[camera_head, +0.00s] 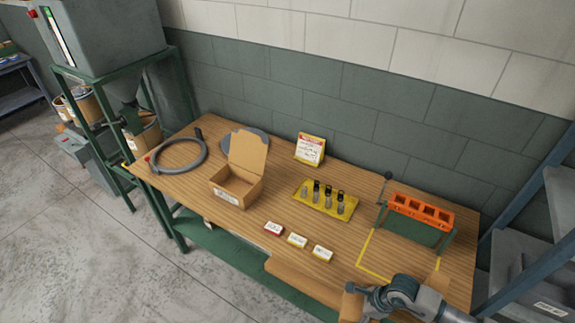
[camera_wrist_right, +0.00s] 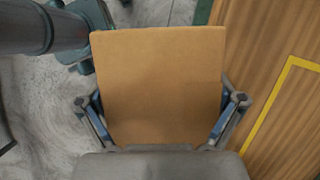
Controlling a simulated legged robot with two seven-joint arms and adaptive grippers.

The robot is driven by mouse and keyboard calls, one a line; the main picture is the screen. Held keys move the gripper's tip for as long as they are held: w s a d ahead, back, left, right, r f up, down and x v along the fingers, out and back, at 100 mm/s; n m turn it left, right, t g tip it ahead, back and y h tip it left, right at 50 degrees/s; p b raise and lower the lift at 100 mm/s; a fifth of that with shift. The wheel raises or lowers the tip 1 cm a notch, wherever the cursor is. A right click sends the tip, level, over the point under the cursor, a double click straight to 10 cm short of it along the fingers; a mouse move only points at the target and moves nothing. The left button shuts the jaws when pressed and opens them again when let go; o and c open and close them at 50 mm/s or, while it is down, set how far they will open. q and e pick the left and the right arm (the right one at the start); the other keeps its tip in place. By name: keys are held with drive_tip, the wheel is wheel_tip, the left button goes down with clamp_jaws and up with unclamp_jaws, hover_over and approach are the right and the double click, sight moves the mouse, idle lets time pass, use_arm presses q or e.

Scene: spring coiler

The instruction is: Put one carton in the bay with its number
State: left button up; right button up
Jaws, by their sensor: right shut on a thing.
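A plain brown carton (camera_head: 300,282) is held at the table's front edge, at the bottom of the head view. My right gripper (camera_head: 360,291) is shut on it, coming in from the bottom right. In the right wrist view the carton (camera_wrist_right: 160,85) fills the middle, with a finger of the gripper (camera_wrist_right: 160,102) on each side. No number shows on its visible faces. The grey shelf rack (camera_head: 562,205) at the right edge carries a white label (camera_head: 550,309), too small to read. Its bays are mostly out of view. My left gripper is not in view.
The wooden table (camera_head: 230,222) holds an open box (camera_head: 236,186), a yellow tool tray (camera_head: 325,206), several small boxes, a grey hose (camera_head: 178,165), a sign (camera_head: 310,150) and an orange-topped fixture (camera_head: 420,210). Yellow tape (camera_head: 370,268) outlines bare tabletop. A blue-grey rack post (camera_head: 530,185) stands right.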

drive_tip(key=w+r+n+g+h, duration=0.2)
drive_tip(key=w+r+n, duration=0.3)
drive_tip(key=n, duration=0.5)
drive_tip(key=w+a+r+n+g+h, duration=0.1)
drive_tip(key=w+r+n+g+h, duration=0.1)
drive_tip(key=w+r+n, duration=0.4)
drive_tip(key=n+g, duration=0.1)
drive_tip(key=n, duration=0.4)
drive_tip(key=shift+w+g, duration=0.3)
drive_tip(key=shift+w, duration=0.1)
drive_tip(key=shift+a, duration=0.1)
